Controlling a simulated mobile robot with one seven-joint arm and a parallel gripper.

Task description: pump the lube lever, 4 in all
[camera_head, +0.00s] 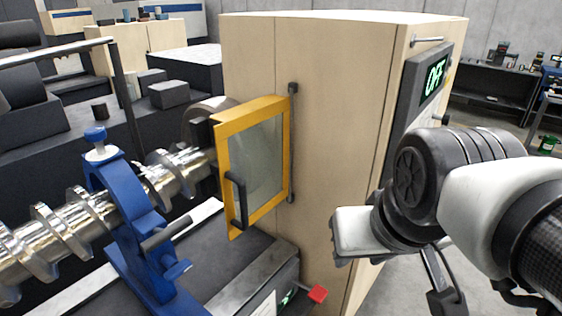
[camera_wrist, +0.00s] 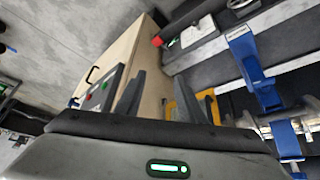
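A lever with a red end (camera_head: 317,294) sticks out low at the right end of the machine bed, beside the foot of the cabinet. It is taken to be the lube lever. A small green indicator (camera_head: 287,299) glows beside it. In the wrist view the red end (camera_wrist: 157,41) and the green light (camera_wrist: 172,42) show beyond the fingers. My gripper (camera_wrist: 168,98) is open, its two dark fingers apart with nothing held between them. It is clear of the lever. In the head view my arm is at the right, and the fingertips cannot be made out clearly.
A yellow-framed door (camera_head: 223,190) with a dark handle faces the shiny crankshaft (camera_head: 60,230). A blue steady rest (camera_head: 125,220) holds the shaft. Floor shows at right.

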